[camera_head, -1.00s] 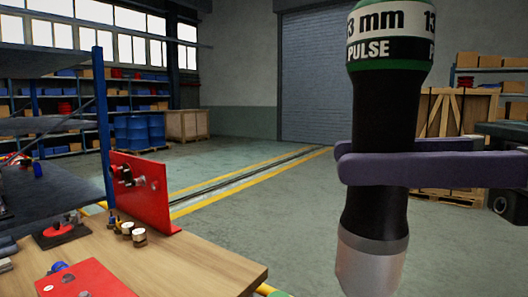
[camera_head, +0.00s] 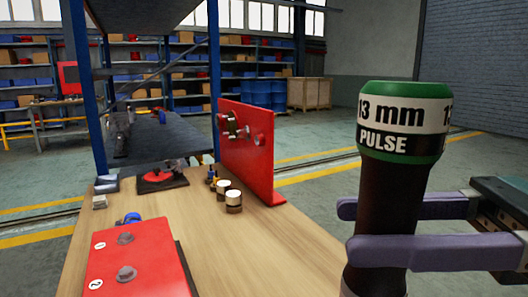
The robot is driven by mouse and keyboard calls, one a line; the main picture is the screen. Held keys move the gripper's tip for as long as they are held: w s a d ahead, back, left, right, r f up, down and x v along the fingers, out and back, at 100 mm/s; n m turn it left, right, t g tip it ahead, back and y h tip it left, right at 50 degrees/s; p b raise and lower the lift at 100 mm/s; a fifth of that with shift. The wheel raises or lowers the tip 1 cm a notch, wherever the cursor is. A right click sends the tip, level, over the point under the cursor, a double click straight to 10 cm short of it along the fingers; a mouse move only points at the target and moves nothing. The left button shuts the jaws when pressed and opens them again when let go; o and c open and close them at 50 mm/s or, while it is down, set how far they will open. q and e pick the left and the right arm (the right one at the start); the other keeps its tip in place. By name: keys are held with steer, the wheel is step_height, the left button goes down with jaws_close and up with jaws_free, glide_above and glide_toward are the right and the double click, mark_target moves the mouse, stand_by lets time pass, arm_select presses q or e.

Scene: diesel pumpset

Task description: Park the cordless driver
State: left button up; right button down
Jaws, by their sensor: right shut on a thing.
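My right gripper (camera_head: 408,232) comes in from the right with purple fingers shut around the dark body of the cordless driver (camera_head: 395,190). The driver stands about upright in the grip. Its top has a green rim and a white and black band reading "13 mm PULSE". Its lower end runs out of the bottom of the view. It is in front of and to the right of the wooden workbench (camera_head: 230,255). I cannot tell the gap between them. No stand for the driver can be told for certain. My left gripper is not in view.
On the bench are a red plate (camera_head: 120,262) with numbered bolts, an upright red panel (camera_head: 262,150), small round pieces (camera_head: 233,200) and a black and red item (camera_head: 160,180). Blue shelf posts (camera_head: 80,90) rise behind. The bench's middle is clear.

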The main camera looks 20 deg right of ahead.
steer(key=f, duration=0.2)
steer(key=f+b, duration=0.1)
steer(key=f, duration=0.1)
steer(key=f+b, duration=0.1)
steer(key=f, duration=0.1)
steer(key=shift+s+a, duration=0.2)
steer(key=shift+s, duration=0.15)
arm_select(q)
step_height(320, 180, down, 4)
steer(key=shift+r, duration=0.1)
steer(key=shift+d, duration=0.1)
arm_select(e)
steer(key=shift+f, duration=0.1)
steer(key=shift+f+b, duration=1)
steer(key=shift+f, duration=0.05)
arm_select(q)
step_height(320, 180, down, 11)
steer(key=b, duration=0.9)
arm_select(e)
step_height(320, 180, down, 11)
steer(key=shift+r, duration=0.15)
arm_select(q)
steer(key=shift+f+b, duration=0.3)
steer(key=shift+b, duration=0.1)
arm_select(e)
steer(key=shift+w, duration=0.1)
